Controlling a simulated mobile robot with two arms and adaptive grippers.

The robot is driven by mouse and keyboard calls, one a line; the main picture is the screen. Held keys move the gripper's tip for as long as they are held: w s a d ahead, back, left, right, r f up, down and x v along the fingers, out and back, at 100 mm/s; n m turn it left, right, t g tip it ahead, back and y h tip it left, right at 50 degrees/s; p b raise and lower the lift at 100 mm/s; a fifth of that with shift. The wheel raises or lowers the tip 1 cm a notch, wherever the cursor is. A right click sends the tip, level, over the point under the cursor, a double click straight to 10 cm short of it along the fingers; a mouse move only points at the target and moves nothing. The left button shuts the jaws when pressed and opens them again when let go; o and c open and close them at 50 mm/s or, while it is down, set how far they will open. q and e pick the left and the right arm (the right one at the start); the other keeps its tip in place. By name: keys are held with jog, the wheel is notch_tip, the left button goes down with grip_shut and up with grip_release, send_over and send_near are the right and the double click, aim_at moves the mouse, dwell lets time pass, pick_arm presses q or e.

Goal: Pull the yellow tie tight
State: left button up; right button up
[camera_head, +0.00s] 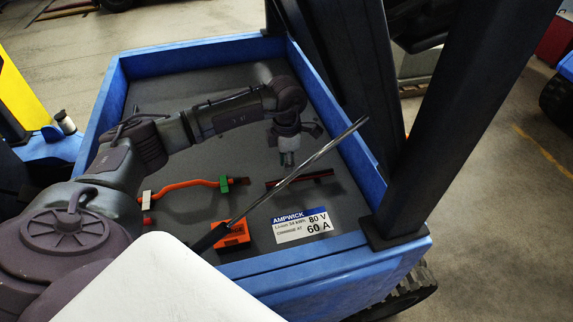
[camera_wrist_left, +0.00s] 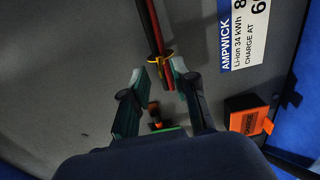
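The yellow tie (camera_wrist_left: 160,59) shows in the left wrist view, looped around a red and black cable pair (camera_wrist_left: 152,25). Whether it is snug cannot be told. In the head view the cables (camera_head: 318,177) lie on the dark tray floor, and the tie cannot be made out. My left gripper (camera_wrist_left: 159,68) is open, with its fingertips on either side of the tie and cables in the picture. Contact cannot be told. In the head view the left gripper (camera_head: 287,160) points down just behind the cables. My right gripper is not in view.
An orange cable (camera_head: 180,184) with a green connector (camera_head: 224,184) lies left of the red and black cables. An orange box (camera_head: 231,234) and a white and blue label (camera_head: 302,226) are nearer. Blue walls (camera_head: 190,57) surround the tray. A thin grey bar (camera_head: 290,178) crosses the view.

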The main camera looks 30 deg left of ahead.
pick_arm(q)
jog(key=shift+f, duration=1.15)
grip_shut()
jog(key=shift+r, duration=0.1)
notch_tip(320, 180, up, 2)
jog(key=shift+r+p, duration=0.25)
jog(key=shift+p, duration=0.1)
grip_release()
notch_tip(320, 180, up, 12)
